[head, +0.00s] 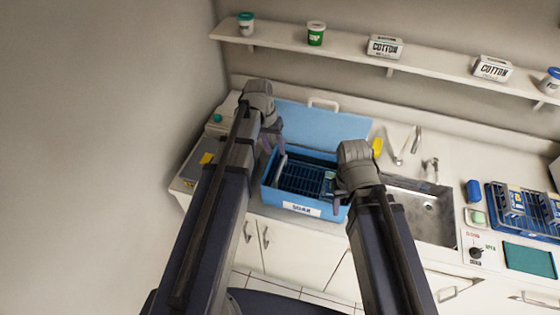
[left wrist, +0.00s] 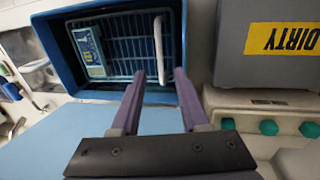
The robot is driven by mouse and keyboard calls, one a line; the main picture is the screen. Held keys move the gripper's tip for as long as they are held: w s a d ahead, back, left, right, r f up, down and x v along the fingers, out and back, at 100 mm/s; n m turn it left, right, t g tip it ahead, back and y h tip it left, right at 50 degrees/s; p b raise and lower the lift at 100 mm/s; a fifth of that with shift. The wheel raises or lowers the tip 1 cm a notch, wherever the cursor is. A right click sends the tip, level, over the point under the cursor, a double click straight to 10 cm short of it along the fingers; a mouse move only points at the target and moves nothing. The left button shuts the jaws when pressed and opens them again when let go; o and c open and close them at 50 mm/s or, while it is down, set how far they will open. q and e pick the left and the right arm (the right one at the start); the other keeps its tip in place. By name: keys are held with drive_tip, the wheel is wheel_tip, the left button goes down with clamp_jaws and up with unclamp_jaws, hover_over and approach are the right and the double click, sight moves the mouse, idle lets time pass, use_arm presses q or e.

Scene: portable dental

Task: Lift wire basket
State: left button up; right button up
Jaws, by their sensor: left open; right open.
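A blue open-topped box labelled SOAK (head: 268,198) stands on the counter left of the sink. The wire basket (head: 300,179) sits inside it, also seen in the left wrist view (left wrist: 118,45). A white bar-like handle (left wrist: 158,48) stands at one side of the basket. My left gripper (head: 272,140) is open above the box's left side. In the left wrist view its fingertips (left wrist: 160,74) are spread on either side of the line of the handle, apart from it. My right gripper (head: 340,204) is open at the box's right side; its fingers are partly hidden.
The box's blue lid (head: 325,122) is open behind it. A grey unit marked DIRTY (left wrist: 270,50) stands to the left. The sink (head: 430,212) is right of the box. A blue rack (head: 510,225) stands farther right. A shelf (head: 440,75) with jars and cotton boxes runs above.

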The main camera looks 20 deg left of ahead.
sight(281, 167)
use_arm(q)
drive_tip(key=f+b, duration=0.2)
drive_tip(key=d+f+b, duration=0.1)
drive_tip(key=f+b, duration=0.4)
drive_tip(key=shift+w+d+f, duration=0.1)
drive_tip(key=shift+d+f, duration=0.15)
drive_tip(key=shift+f, duration=0.1)
drive_tip(key=shift+c, duration=0.4)
clamp_jaws()
idle(0.8)
